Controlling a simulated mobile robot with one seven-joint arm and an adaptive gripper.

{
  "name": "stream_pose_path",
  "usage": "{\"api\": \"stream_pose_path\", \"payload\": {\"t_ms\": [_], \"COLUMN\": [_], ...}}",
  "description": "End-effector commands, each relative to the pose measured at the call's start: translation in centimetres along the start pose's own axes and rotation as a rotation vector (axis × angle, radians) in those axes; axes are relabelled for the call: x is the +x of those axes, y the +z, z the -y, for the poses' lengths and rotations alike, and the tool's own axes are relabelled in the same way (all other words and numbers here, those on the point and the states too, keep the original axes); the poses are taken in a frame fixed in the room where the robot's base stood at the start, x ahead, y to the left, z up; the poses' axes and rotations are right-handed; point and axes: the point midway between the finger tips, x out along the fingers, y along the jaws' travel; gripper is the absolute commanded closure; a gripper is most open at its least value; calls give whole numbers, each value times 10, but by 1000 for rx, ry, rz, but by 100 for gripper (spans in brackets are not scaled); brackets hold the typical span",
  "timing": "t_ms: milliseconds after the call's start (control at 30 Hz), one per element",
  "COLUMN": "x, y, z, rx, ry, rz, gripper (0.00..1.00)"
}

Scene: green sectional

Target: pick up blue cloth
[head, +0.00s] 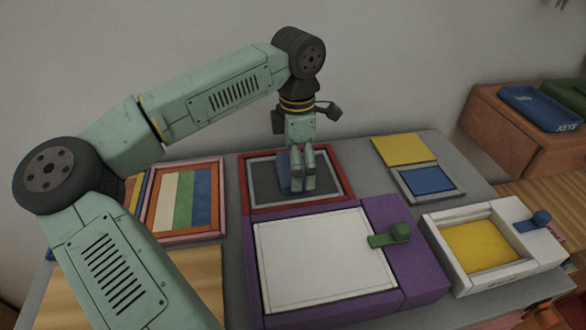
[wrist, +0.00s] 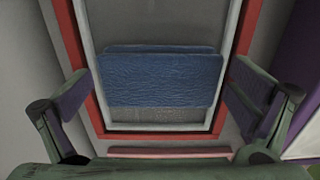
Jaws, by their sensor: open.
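The blue cloth (wrist: 160,80) lies folded inside a red-framed tray (wrist: 255,30) with a grey inner border. In the head view only a small part of the cloth (head: 284,185) shows, beside and behind my gripper (head: 302,188). In the wrist view the fingers of my gripper (wrist: 160,98) stand apart, one on each side of the cloth, with a gap on both sides. The jaws hold nothing. I cannot tell how high the fingertips are above the tray.
A purple box with a white panel (head: 325,262) and a green knob (head: 400,232) stands in front of the tray. A striped panel (head: 185,200) is on the left. Blue and yellow boxes (head: 428,181) are on the right. A wall (head: 400,70) rises behind.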

Motion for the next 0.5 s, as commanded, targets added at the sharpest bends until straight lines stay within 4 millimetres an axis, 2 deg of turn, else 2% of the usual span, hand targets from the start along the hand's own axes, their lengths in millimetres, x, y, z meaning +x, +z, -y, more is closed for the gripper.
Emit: {"api": "stream_pose_path", "payload": {"t_ms": [167,500], "x": [0,0], "y": [0,0], "z": [0,0], "rx": [0,0], "ry": [1,0], "rz": [0,0], "gripper": [1,24]}}
